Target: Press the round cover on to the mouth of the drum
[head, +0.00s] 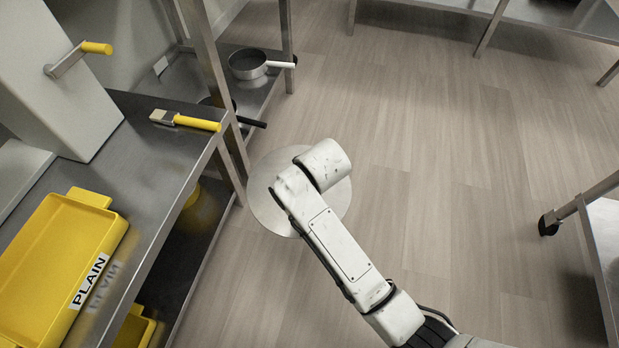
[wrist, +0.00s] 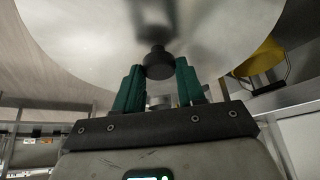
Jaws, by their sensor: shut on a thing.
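The round cover (head: 262,208) is a wide, flat metal disc. In the head view it shows beneath the end of my arm, beside the steel table, with the floor around it. In the wrist view the cover (wrist: 85,45) fills the top of the picture, with a black knob (wrist: 158,62) at its middle. My gripper (wrist: 159,75), with green fingers, is shut on this knob, one finger on each side. My arm hides the gripper in the head view. I cannot make out the drum or its mouth in either view.
A pan (head: 248,64) sits on a low shelf behind. A yellow bucket (wrist: 262,60) shows in the wrist view. The floor (head: 450,190) to the right is clear.

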